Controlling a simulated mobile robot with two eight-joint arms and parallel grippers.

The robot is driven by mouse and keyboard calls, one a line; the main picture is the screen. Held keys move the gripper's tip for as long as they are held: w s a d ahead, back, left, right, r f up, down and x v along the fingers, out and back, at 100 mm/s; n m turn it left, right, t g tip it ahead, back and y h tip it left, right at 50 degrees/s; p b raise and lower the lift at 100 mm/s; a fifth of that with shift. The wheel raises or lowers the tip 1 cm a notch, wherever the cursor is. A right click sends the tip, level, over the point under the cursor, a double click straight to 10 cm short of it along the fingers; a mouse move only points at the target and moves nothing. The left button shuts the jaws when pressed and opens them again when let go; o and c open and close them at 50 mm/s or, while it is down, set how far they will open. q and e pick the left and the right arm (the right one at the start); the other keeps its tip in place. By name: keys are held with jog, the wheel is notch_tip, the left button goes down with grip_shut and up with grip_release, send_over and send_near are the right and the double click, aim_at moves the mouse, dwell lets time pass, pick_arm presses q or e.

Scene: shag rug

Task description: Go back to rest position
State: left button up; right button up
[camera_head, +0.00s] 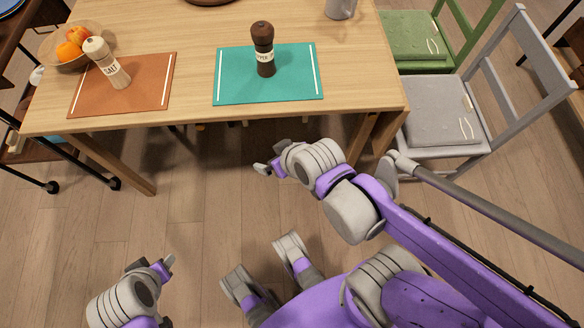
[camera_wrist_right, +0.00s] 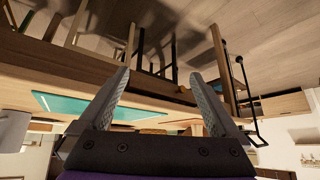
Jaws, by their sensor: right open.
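My right gripper (camera_head: 268,168) is in front of the table's near edge, below the teal mat in the head view. In the right wrist view its two fingers (camera_wrist_right: 160,100) stand apart with nothing between them. My left gripper (camera_head: 168,264) is at the lower left of the head view, over the floor and apart from the table. Its fingers are seen too edge-on to tell their opening.
The wooden table (camera_head: 195,120) carries a pepper mill (camera_head: 264,52) on a teal mat (camera_head: 290,88), a salt mill (camera_head: 112,70) on an orange mat (camera_head: 150,85), a fruit bowl (camera_head: 75,62) and a grey mug (camera_head: 340,8). A grey chair (camera_head: 440,110) and green chair (camera_head: 415,35) stand right. Floor between is clear.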

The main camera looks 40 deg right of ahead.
jog(key=s+f+g, duration=0.2)
jog(key=s, duration=0.4)
jog(key=shift+s+d+g+h, duration=0.15)
jog(key=shift+d+g+h, duration=0.15)
pick_arm(q)
notch_tip(320, 180, up, 18)
jog(key=w+p, duration=0.1)
jog(key=p, duration=1.5)
jog(key=shift+w+t, duration=0.35)
jog(key=shift+t, duration=0.05)
pick_arm(e)
notch_tip(320, 180, up, 18)
jog(key=w, duration=0.1)
jog(key=shift+w+t, duration=0.35)
jog(key=shift+t, duration=0.05)
